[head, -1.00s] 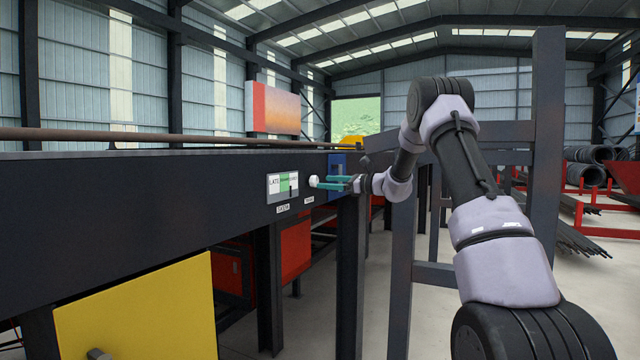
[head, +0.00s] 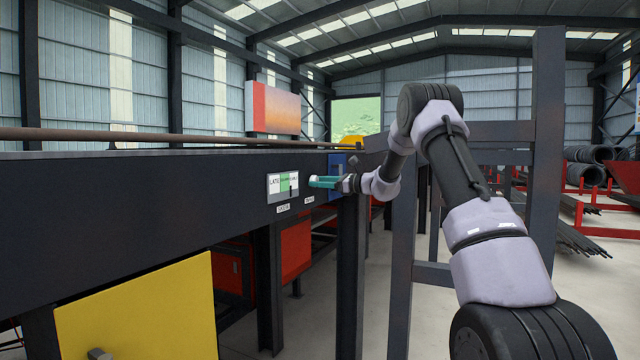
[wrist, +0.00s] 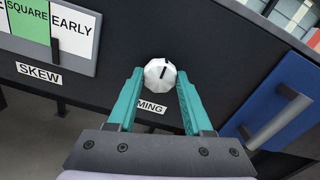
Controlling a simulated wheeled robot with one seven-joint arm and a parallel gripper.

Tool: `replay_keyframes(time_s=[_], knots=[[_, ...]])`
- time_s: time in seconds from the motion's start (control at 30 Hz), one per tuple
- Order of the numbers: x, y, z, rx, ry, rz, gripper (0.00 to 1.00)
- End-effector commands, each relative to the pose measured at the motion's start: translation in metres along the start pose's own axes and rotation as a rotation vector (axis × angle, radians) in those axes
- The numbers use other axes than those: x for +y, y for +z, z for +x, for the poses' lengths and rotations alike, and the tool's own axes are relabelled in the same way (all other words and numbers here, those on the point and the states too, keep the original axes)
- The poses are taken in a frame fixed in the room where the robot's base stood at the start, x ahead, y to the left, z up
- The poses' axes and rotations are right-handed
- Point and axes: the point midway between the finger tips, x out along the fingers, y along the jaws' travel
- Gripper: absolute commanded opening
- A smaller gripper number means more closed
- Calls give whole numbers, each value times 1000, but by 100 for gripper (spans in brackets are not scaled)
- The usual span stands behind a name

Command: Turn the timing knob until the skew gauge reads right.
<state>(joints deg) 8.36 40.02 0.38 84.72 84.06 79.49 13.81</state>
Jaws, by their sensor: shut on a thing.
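The timing knob (wrist: 160,76) is a white faceted knob with a dark mark that points up and slightly right. My gripper (wrist: 161,75) has its teal fingers on either side of the knob, shut on it. The skew gauge (head: 283,184) is a white plate with LATE at left, a green SQUARE band and EARLY at right. It is partly cut off in the wrist view (wrist: 72,32). Its dark pointer (wrist: 57,48) stands near the border between SQUARE and EARLY, at the lower edge.
A SKEW label (wrist: 39,73) sits under the gauge. A TIMING label (wrist: 151,107) is partly hidden below the knob. A blue panel with a grey handle (wrist: 277,117) is to the right. A yellow panel (head: 140,310) is at the near left. Dark posts (head: 545,150) stand beside my arm.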

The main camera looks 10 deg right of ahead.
Motion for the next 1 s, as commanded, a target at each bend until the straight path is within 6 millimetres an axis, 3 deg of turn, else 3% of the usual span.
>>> replay_keyframes(time_s=[1.0], knots=[[0,-1,-1,1,1,-500,0]])
